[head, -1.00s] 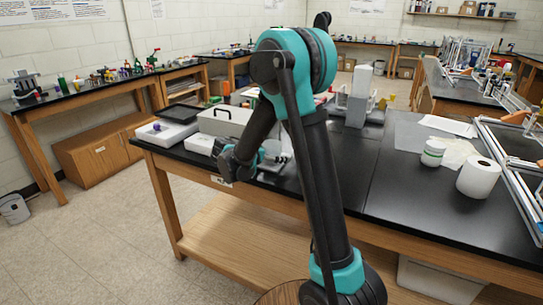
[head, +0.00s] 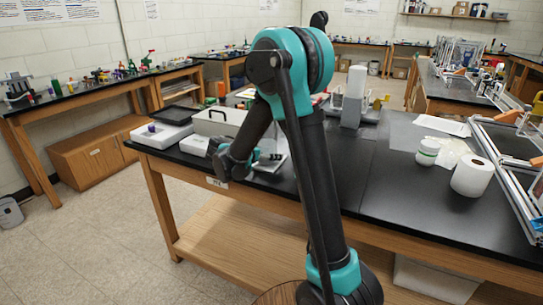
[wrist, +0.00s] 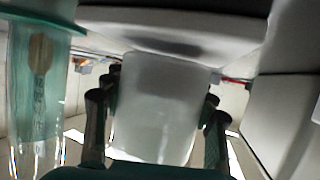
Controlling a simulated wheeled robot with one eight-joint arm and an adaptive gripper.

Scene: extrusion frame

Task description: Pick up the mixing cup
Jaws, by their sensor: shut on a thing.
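The mixing cup (wrist: 155,128) is a translucent whitish cup in the middle of the wrist view. My gripper (wrist: 154,100) has one dark finger on each side of it and is shut on it. In the wrist view, a pale, flat-faced object (wrist: 180,25) lies across the top, close to the cup's end; I cannot tell if they touch. In the head view my gripper (head: 262,157) is low over the near edge of the black bench, and the cup is mostly hidden by my arm.
A clear vessel with a wooden stick (wrist: 40,60) stands close on the left of the wrist view. On the black bench (head: 345,185) are a grey box (head: 218,122), a white jar (head: 428,152) and a paper roll (head: 471,176).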

